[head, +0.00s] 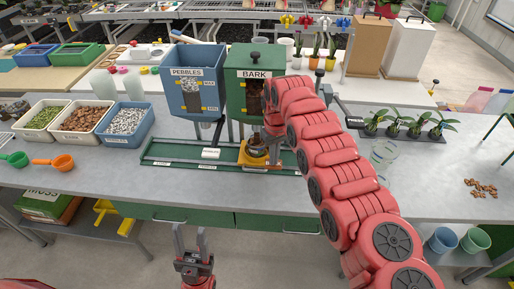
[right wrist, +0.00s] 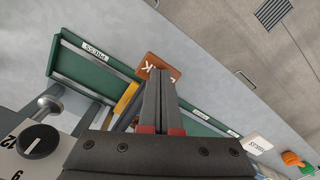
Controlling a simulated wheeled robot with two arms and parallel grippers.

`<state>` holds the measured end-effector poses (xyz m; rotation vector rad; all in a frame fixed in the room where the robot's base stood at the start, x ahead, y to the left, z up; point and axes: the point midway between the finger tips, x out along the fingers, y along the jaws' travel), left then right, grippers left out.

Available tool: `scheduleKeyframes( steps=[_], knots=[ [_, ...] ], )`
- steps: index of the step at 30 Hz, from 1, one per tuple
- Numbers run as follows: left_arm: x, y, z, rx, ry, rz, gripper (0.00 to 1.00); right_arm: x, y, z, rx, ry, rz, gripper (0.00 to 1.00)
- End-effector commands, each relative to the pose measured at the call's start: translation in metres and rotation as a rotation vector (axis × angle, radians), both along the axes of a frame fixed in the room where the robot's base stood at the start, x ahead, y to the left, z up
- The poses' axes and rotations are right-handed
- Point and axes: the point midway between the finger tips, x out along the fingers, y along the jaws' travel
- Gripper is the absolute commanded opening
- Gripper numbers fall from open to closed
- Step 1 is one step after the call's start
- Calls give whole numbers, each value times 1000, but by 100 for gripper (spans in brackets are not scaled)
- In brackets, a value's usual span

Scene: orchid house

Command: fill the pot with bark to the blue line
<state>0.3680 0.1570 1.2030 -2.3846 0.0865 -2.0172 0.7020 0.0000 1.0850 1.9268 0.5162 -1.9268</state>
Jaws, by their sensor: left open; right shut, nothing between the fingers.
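The green bark hopper (head: 250,90), labelled BARK, stands at the back of the bench with brown bark in its window. Below it a yellow holder (head: 254,157) sits on the green rail tray (head: 180,158). A small pot-like thing (head: 257,142) with dark contents shows in the holder, partly hidden; no blue line can be made out. A clear pot (head: 383,153) stands on the bench to the right. My right gripper (right wrist: 158,85) is shut and empty, over the tray in the right wrist view. My left gripper (head: 190,236) is open and empty in front of the bench.
The blue pebbles hopper (head: 190,100) stands left of the bark hopper. Bins of moss, bark and pebbles (head: 85,118) and scoops (head: 55,162) are at the left. Orchids (head: 410,125) stand at the right; loose bark pieces (head: 482,187) lie nearer. The bench front is mostly clear.

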Motion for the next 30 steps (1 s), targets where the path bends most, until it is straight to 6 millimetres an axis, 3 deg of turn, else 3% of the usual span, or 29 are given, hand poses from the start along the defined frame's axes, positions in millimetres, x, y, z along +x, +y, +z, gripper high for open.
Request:
scheduleKeyframes(
  steps=[19, 27, 30],
  knots=[
    [0, 0, 0, 0, 0, 0, 47, 0, 0, 5, 1, -1, 0, 0],
    [0, 0, 7, 0, 0, 0, 47, 1, 1, 57, 2, -3, 0, 0],
    [0, 0, 19, 0, 0, 0, 47, 0, 1, 79, 1, -2, 1, 0]
  ],
)
